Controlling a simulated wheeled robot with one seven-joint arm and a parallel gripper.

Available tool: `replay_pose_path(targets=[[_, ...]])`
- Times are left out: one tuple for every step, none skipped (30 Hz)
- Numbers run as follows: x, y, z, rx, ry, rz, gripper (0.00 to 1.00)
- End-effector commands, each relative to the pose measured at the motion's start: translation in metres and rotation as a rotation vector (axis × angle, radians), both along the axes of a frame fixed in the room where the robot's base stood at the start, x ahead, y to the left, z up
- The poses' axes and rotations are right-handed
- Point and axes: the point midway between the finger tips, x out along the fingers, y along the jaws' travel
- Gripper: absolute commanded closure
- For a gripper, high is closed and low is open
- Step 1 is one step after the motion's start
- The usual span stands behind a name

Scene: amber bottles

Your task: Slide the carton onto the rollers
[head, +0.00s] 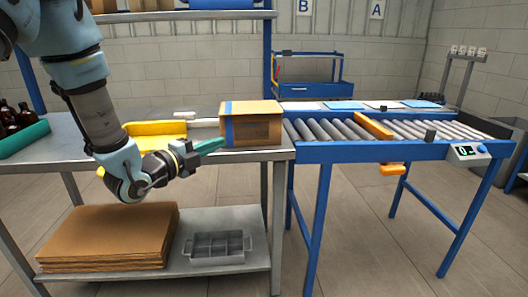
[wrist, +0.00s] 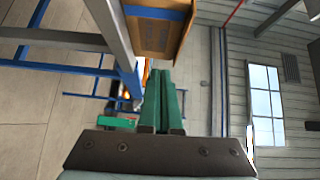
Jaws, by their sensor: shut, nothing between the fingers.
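The carton (head: 252,124) is a brown cardboard box with blue tape, upright at the right end of the grey metal table (head: 75,143), beside the rollers (head: 330,129). In the wrist view the carton (wrist: 153,32) shows at the top, just beyond the fingers. My gripper (head: 218,143) has green fingers that are shut and empty. Its tips are at the carton's left side in the head view; I cannot tell whether they touch it. The rollers sit in a blue frame that begins just right of the carton.
An orange bar (head: 373,125) lies across the rollers. A yellow bin (head: 155,130) stands behind my arm, and a green tray of amber bottles (head: 22,138) is at far left. Flat cardboard (head: 108,235) and a grey divided tray (head: 217,246) lie on the lower shelf.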

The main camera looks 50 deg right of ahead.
Motion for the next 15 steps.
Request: replay_pose_path(targets=[[-0.005,-0.003,-0.002,-0.015,-0.015,-0.016,1.0],[-0.006,-0.004,-0.001,-0.02,-0.022,-0.023,1.0],[-0.008,-0.007,-0.001,-0.024,-0.027,-0.028,1.0],[-0.008,-0.008,0.0,-0.026,-0.03,-0.03,1.0],[-0.008,-0.011,0.001,-0.026,-0.03,-0.031,1.0],[-0.008,-0.015,0.001,-0.026,-0.03,-0.031,1.0],[-0.007,-0.019,0.002,-0.027,-0.03,-0.031,1.0],[-0.007,-0.023,0.003,-0.027,-0.03,-0.03,1.0],[-0.006,-0.03,0.003,-0.027,-0.029,-0.03,1.0],[-0.006,-0.035,0.003,-0.026,-0.028,-0.031,1.0],[-0.005,-0.041,0.003,-0.026,-0.028,-0.031,1.0],[-0.005,-0.049,0.004,-0.027,-0.028,-0.03,1.0],[-0.004,-0.056,0.003,-0.026,-0.028,-0.03,1.0],[-0.003,-0.062,0.003,-0.025,-0.028,-0.03,1.0],[-0.002,-0.07,0.004,-0.026,-0.028,-0.029,1.0]])
